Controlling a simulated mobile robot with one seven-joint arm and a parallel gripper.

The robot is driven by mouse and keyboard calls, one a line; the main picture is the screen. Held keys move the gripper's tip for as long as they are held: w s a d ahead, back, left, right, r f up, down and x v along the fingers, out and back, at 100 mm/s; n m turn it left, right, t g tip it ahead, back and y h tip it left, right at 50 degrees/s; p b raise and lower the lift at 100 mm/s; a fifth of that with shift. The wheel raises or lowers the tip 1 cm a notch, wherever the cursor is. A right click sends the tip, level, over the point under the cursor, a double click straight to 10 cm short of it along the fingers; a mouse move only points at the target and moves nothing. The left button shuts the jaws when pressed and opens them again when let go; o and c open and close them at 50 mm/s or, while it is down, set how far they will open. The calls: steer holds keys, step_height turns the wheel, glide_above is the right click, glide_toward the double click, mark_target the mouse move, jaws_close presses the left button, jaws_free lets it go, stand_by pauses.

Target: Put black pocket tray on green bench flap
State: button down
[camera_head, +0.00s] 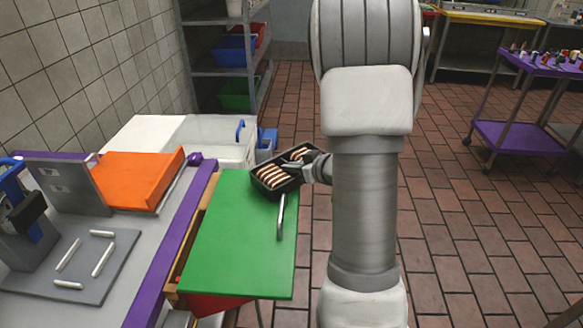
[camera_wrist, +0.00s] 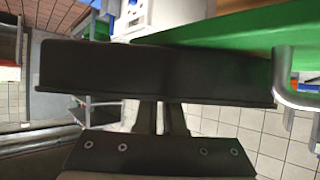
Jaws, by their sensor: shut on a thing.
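My gripper (camera_head: 314,170) is shut on the tray's right side. In the wrist view the dark side of the tray (camera_wrist: 150,78) fills the middle, and the green flap (camera_wrist: 230,38) shows beyond it at the top right. I cannot tell whether the tray touches the flap.
A metal handle (camera_head: 281,217) stands up from the flap near the tray. A white bin (camera_head: 210,140) and a blue container (camera_head: 266,139) are behind. An orange tray (camera_head: 135,180) and a grey board (camera_head: 82,265) lie on the bench at left. Most of the flap is bare.

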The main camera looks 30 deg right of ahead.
steer(key=c, duration=1.5)
jaws_free()
steer(key=shift+f, duration=0.15)
steer(key=o, duration=0.5)
steer(key=shift+s+r, duration=0.1)
steer(key=shift+r, duration=0.2)
steer(key=p+v, duration=0.3)
steer(key=v, duration=0.8)
steer(key=shift+s+r, duration=0.1)
steer(key=shift+s, duration=0.25)
